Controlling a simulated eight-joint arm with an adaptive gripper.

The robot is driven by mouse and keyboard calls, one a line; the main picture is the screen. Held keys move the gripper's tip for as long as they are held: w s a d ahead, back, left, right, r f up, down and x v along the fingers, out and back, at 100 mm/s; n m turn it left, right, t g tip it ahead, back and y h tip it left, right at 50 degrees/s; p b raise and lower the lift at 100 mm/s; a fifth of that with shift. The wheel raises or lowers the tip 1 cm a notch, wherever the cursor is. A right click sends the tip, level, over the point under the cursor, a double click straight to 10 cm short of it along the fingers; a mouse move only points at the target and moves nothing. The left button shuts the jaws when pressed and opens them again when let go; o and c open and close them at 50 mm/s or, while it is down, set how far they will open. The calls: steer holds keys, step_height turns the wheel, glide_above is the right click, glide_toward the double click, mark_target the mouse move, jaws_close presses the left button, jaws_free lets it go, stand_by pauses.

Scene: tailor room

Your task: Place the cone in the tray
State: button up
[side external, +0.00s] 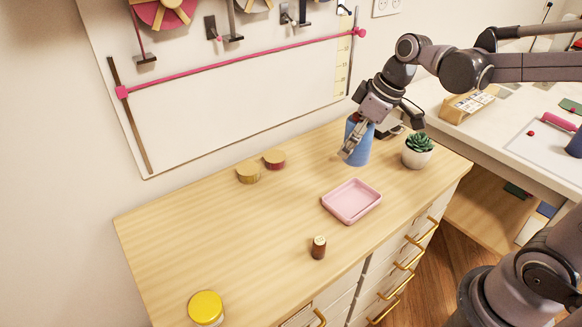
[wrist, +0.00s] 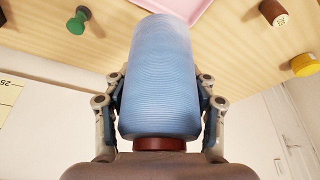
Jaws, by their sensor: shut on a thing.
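The blue thread cone (side external: 360,150) is at the back of the wooden dresser top, with a dark red end by my gripper's palm. In the wrist view the cone (wrist: 160,75) fills the middle, between the two fingers. My gripper (side external: 352,143) is shut on it, a finger along each side; the wrist view shows my gripper (wrist: 160,105) too. I cannot tell whether the cone touches the dresser. The pink tray (side external: 351,202) lies empty on the dresser, in front of the cone. Its edge shows at the top of the wrist view (wrist: 178,8).
A potted succulent (side external: 417,151) stands right of the cone. Two low spools (side external: 248,172) (side external: 274,159) lie to the left. A brown spool (side external: 319,247) and a yellow-lidded jar (side external: 206,308) are nearer the front. The wrist view shows a green object (wrist: 78,20). The dresser's left part is mostly clear.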

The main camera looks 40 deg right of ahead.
mark_target(357, 165)
steer(key=s+d+m, duration=0.1)
steer(key=s+d, duration=0.6)
steer(key=d, duration=0.2)
steer(key=w+a+f, duration=0.1)
steer(key=a+f, duration=0.1)
steer(key=a, duration=0.1)
steer(key=w+a+f, duration=0.2)
steer(key=a+f, duration=0.1)
steer(key=w+a+f, duration=0.2)
steer(key=a, duration=0.2)
steer(key=shift+f, duration=2.2)
steer(key=shift+f, duration=0.1)
steer(key=o, duration=1.3)
